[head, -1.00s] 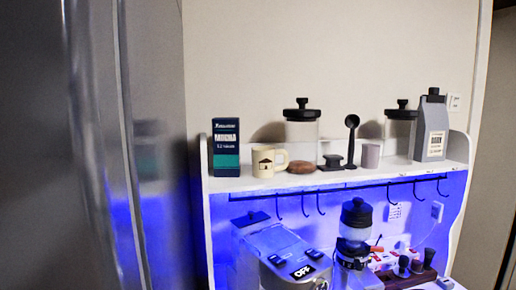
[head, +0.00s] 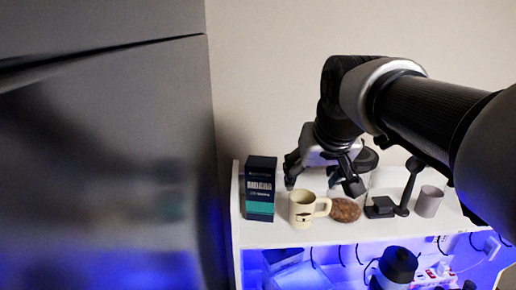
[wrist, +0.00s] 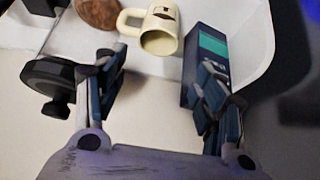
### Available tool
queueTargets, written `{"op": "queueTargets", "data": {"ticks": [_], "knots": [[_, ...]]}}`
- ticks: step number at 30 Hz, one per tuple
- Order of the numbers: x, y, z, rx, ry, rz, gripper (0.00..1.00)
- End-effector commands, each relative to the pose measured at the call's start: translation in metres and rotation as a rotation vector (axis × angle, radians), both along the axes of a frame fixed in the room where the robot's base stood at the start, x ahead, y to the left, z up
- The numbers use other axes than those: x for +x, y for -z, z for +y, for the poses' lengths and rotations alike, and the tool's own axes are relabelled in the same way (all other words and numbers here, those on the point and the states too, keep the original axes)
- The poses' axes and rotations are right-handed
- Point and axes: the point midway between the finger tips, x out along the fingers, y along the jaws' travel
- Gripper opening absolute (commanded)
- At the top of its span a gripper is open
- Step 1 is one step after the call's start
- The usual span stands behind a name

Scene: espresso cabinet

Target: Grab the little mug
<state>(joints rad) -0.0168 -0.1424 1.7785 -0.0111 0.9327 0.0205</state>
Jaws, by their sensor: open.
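A small cream mug (head: 302,210) with a dark printed picture stands upright on the white shelf, its handle toward the right. In the wrist view the mug (wrist: 160,40) lies beyond the fingertips, between their lines, with its handle to the left. My gripper (head: 322,184) is open and empty, above and behind the mug and apart from it. In the wrist view both fingers of the gripper (wrist: 160,72) are spread wide. A plain grey-mauve cup (head: 428,202) stands farther right on the shelf.
A dark blue and teal box (head: 260,190) stands close left of the mug; in the wrist view it is near the right finger. A brown round piece (head: 345,210) and a black stand (head: 381,207) sit to the right. A black-lidded jar (wrist: 50,80) is beside the left finger.

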Motion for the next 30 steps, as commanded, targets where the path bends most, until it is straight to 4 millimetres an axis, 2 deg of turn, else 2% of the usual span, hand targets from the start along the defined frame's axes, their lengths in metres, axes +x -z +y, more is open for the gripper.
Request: {"op": "queueTargets", "data": {"ticks": [12,16,23,30], "knots": [[0.046,0.076,0.000,0.000,0.000,0.007,0.64],[0.056,0.091,0.000,0.000,0.000,0.006,0.64],[0.063,0.104,-0.001,0.001,0.001,0.005,0.64],[0.080,0.135,-0.004,0.000,0.001,0.005,0.64]]}}
